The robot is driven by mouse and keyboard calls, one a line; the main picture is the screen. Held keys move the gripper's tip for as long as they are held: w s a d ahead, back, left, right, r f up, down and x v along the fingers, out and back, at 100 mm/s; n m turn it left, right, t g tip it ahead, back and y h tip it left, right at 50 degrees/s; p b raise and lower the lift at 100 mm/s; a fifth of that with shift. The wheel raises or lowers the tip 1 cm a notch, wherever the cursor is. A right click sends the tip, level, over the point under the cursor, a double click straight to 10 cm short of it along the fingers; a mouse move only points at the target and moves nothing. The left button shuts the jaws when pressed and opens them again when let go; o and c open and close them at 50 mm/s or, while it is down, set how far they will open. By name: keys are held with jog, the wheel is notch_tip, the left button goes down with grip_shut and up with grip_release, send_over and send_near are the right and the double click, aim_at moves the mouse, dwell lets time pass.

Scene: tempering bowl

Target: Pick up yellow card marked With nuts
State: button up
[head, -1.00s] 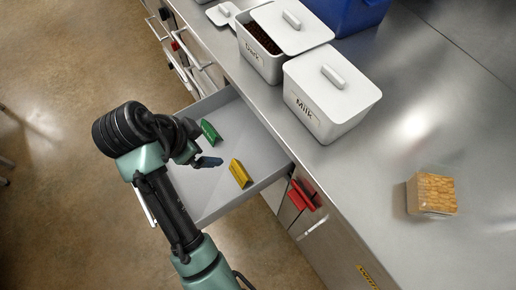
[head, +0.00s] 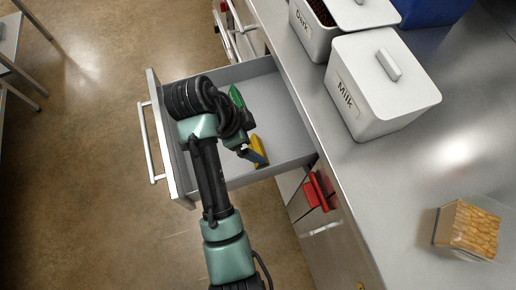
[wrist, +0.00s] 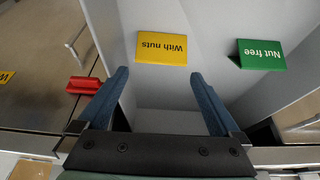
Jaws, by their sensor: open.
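The yellow card marked With nuts (wrist: 162,49) lies in the open grey drawer (head: 288,112). In the wrist view its text is upside down, and it sits ahead of and between the two blue fingers. My gripper (wrist: 160,92) is open and empty, apart from the card. In the head view the yellow card (head: 259,148) is partly hidden behind my gripper (head: 253,156). The green card marked Nut free (wrist: 261,55) is right of the yellow card in the wrist view. In the head view the green card (head: 236,97) is partly covered by my arm.
A red handle-like piece (head: 320,190) is on the cabinet front beside the drawer. The steel counter (head: 400,200) holds the white Milk container (head: 372,90), a Dark container (head: 314,32) and a clear block of tan pieces (head: 467,230).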

aim_at(258, 147)
jog(key=x, duration=0.5)
jog(key=shift+a+f+b, duration=0.25)
jog(key=shift+b, duration=0.1)
jog(key=shift+c, duration=0.2)
jog(key=c, duration=0.9)
